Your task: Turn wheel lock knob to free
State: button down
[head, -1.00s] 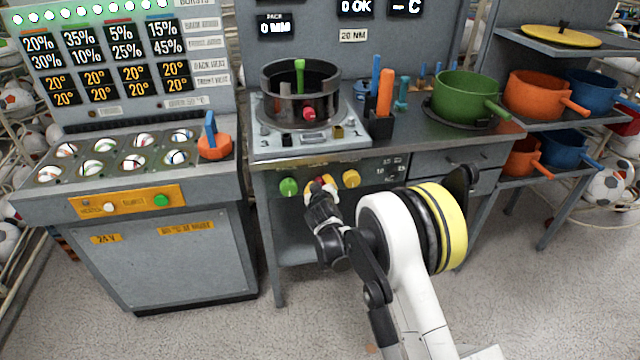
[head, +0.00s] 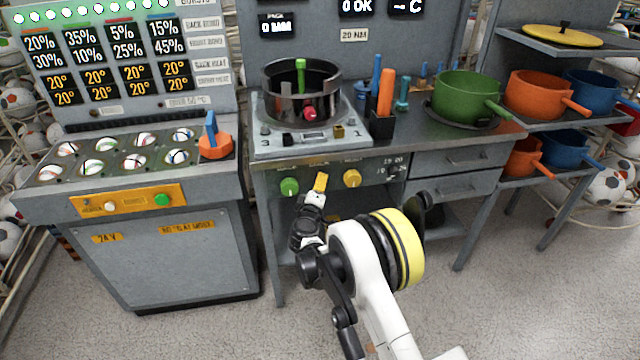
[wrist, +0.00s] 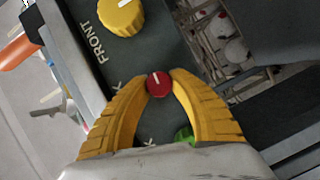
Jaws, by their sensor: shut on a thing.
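The small red knob (wrist: 158,84) is on the dark front panel (wrist: 205,75) in the wrist view, between a larger yellow knob (wrist: 121,16) and a green knob (wrist: 184,133). A short white mark on the red knob points roughly to the top of the wrist view. My gripper's yellow fingers (wrist: 160,80) are closed on it from both sides. In the head view my gripper (head: 320,183) is at the panel and hides the red knob. The yellow knob (head: 352,178) is to its right and the green knob (head: 289,186) to its left. The middle label is mostly covered.
Above the panel, a round metal drum (head: 301,92) stands on a grey plate. Orange and blue handles stand in a black holder (head: 381,126). A green pot (head: 465,97) is farther right. Drawers (head: 460,161) are right of the panel. The floor in front is clear.

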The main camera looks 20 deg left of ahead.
jog(key=shift+n+t, duration=0.3)
jog(key=shift+n, duration=0.1)
dwell(0.3)
jog(key=c, duration=1.1)
grip_release()
jog(key=shift+d, duration=0.1)
jog(key=s+d, duration=0.2)
jog(key=s, duration=0.9)
jog(key=shift+s+r, duration=0.4)
jog(key=shift+r, duration=0.05)
